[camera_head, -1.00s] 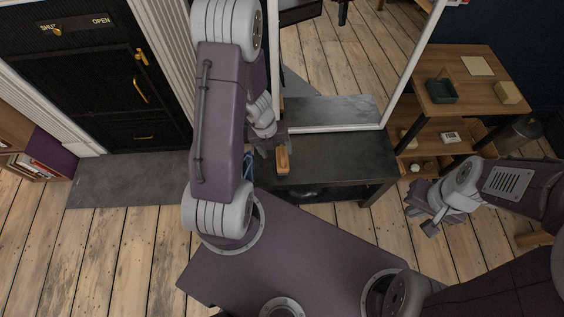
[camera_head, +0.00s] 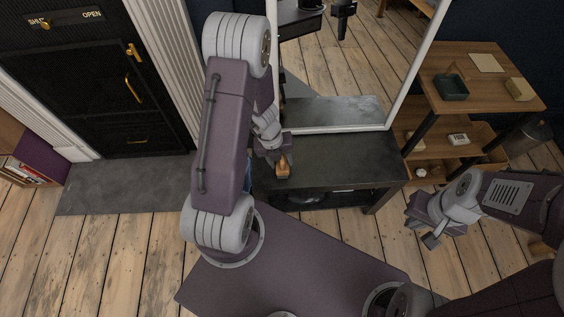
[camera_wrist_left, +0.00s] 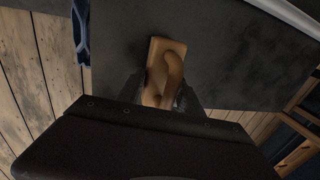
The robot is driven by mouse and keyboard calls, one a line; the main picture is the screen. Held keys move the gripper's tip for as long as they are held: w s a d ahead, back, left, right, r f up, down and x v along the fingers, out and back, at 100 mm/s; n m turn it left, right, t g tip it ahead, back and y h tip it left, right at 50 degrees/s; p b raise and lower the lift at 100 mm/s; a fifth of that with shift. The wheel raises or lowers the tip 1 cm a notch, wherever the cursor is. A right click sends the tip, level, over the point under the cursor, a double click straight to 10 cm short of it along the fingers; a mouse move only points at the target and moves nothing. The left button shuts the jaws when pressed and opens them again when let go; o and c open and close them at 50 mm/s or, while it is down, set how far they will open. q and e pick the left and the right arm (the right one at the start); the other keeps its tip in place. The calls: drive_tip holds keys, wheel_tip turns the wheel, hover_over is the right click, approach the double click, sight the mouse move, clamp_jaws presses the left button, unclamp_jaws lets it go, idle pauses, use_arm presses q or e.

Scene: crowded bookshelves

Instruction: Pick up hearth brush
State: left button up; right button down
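The hearth brush (camera_head: 283,168) is a small orange-brown wooden piece with a raised curved handle. It lies on the black bench top, near its left end. In the left wrist view the brush (camera_wrist_left: 166,62) is in the middle, and its near end goes down between my two dark fingers. My left gripper (camera_head: 276,157) is over the brush, with a finger on each side (camera_wrist_left: 160,95); the fingers look apart, and I see no clear grip. My right gripper (camera_head: 422,220) hangs empty at the right, away from the brush; its finger opening is unclear.
The black bench (camera_head: 335,162) has clear room right of the brush. A white-framed mirror (camera_head: 398,75) stands behind it. A wooden shelf unit (camera_head: 510,62) with a dark green tray (camera_head: 451,88) is at the right. A blue item (camera_wrist_left: 80,30) hangs by the bench's left edge.

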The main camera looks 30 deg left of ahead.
use_arm(q)
clamp_jaws()
wheel_tip(320, 180, up, 10)
drive_tip(key=p, duration=0.9)
drive_tip(key=shift+r+p, duration=0.15)
drive_tip(key=shift+p, duration=0.2)
drive_tip(key=shift+f, duration=0.2)
drive_tip(key=shift+o, duration=0.3)
unclamp_jaws()
drive_tip(key=c, duration=0.5)
drive_tip(key=shift+c, duration=2)
unclamp_jaws()
